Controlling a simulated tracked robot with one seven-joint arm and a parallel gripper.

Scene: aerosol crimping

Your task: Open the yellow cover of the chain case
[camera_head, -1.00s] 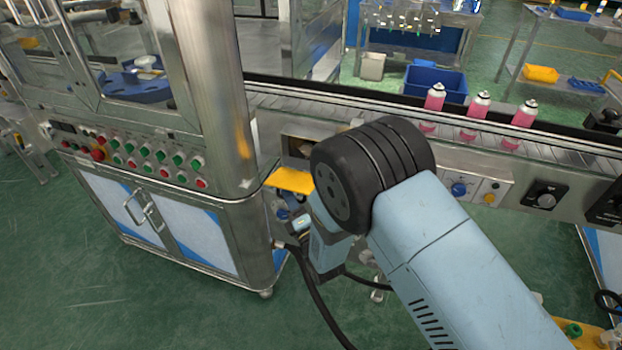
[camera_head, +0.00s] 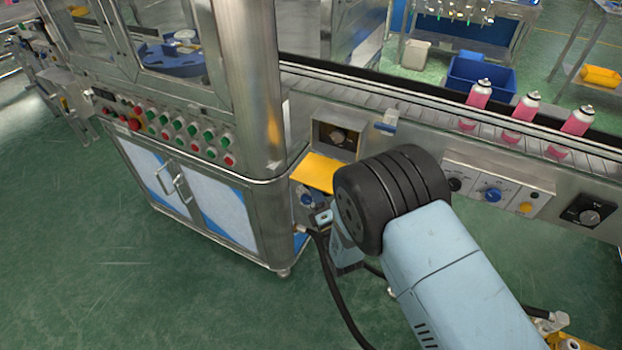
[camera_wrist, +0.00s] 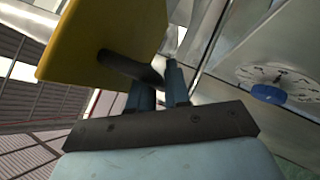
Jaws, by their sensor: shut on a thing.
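The yellow cover (camera_head: 316,172) juts out from the chain case, below a dark rectangular opening (camera_head: 336,138) in its front. The cover stands away from this opening, hinged down. In the wrist view the cover (camera_wrist: 105,38) fills the upper left, with a dark bar-like handle (camera_wrist: 130,67) on it. My gripper (camera_wrist: 158,85) is shut on this handle, its two fingers close together around the bar's end. In the head view my dark wrist joint and pale blue arm link hide most of the gripper below the cover.
A steel cabinet (camera_head: 235,215) with a button panel stands close on the left. A conveyor (camera_head: 420,112) carrying pink cans (camera_head: 523,106) runs behind. Knob panels (camera_head: 492,190) lie right of my arm. A black cable (camera_head: 330,280) hangs below. The green floor at front left is clear.

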